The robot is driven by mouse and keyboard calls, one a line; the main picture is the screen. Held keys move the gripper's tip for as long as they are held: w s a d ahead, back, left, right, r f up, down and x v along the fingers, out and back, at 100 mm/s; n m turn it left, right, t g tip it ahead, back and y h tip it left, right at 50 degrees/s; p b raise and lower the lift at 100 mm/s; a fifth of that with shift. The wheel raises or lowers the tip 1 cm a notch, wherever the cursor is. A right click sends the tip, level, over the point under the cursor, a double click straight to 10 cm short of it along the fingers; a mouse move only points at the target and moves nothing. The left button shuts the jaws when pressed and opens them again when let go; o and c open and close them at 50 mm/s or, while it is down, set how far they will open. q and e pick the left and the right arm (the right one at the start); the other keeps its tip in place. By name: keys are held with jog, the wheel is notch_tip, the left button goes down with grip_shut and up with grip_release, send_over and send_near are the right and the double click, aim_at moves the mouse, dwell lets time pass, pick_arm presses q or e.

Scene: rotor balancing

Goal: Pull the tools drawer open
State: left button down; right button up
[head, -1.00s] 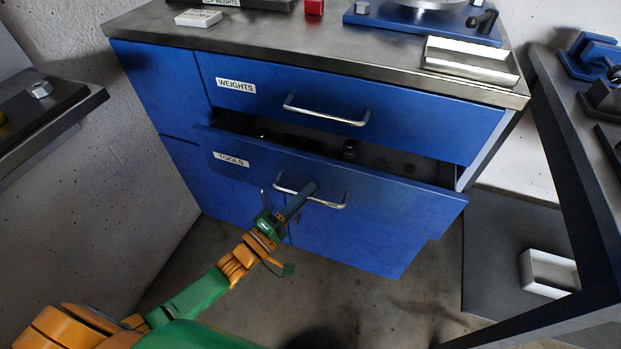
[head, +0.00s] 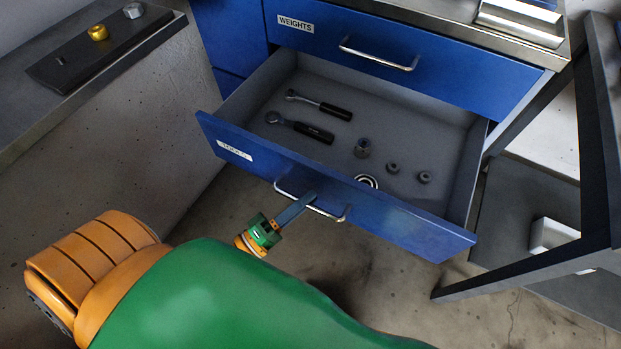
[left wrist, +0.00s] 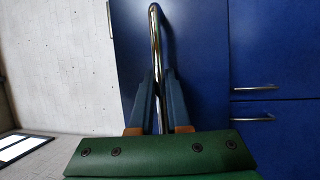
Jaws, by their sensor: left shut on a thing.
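The tools drawer (head: 400,228) is a blue-fronted drawer with a grey inside, pulled well out from the cabinet in the head view. Its silver bar handle (head: 328,214) sits on the front. My left gripper (head: 308,197) is shut on this handle, and its fingers lie on both sides of the bar in the left wrist view (left wrist: 158,92). Inside the drawer lie two black-handled tools, a ratchet-like one (head: 300,127) and a slimmer one (head: 320,104). A socket (head: 362,148), a bearing-like ring (head: 367,181) and two small dark round parts (head: 393,168) lie to their right. My right gripper is not seen.
The closed weights drawer (head: 460,80) is above the tools drawer. A side bench (head: 30,110) with a dark plate stands at the left. A dark-framed table (head: 597,130) stands close at the right. Bare floor lies before the drawer.

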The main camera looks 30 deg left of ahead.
pick_arm(q)
jog(key=shift+s, duration=0.35)
jog(key=c, duration=0.9)
grip_release()
jog(key=b+v, duration=0.1)
jog(key=v, duration=0.6)
